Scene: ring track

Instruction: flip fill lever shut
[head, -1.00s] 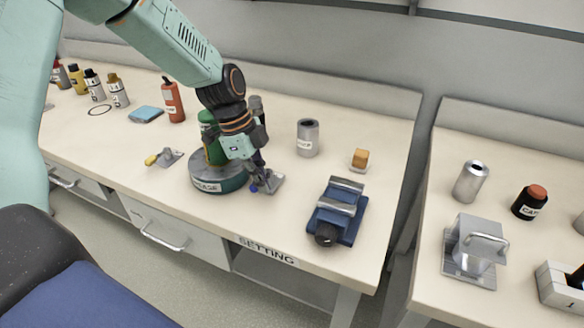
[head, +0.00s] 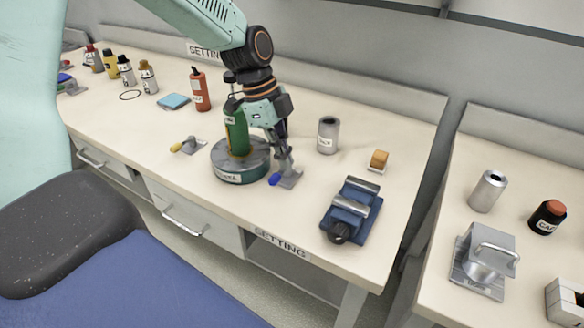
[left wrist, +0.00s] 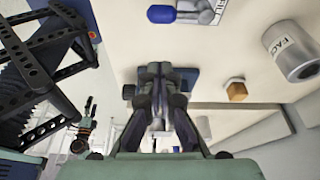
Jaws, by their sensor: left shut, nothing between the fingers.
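The fill lever has a blue knob (head: 274,180) and a grey base plate (head: 290,179) on the bench, just right of the round green base. The knob points toward the bench's front left. In the left wrist view the blue knob (left wrist: 161,14) lies at the top edge, beside a label partly cut off. My left gripper (head: 286,168) is shut and empty, pointing down at the lever's plate, right behind the knob. Its fingers (left wrist: 160,72) appear together in the left wrist view, apart from the knob there. Contact with the lever cannot be told.
A green cylinder (head: 237,133) stands on the round base (head: 240,170) close by. A yellow-handled lever (head: 188,146) is to its left. A blue vise (head: 350,210), a grey can (head: 328,136) and an orange block (head: 378,160) are to the right. Bare bench lies before the vise.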

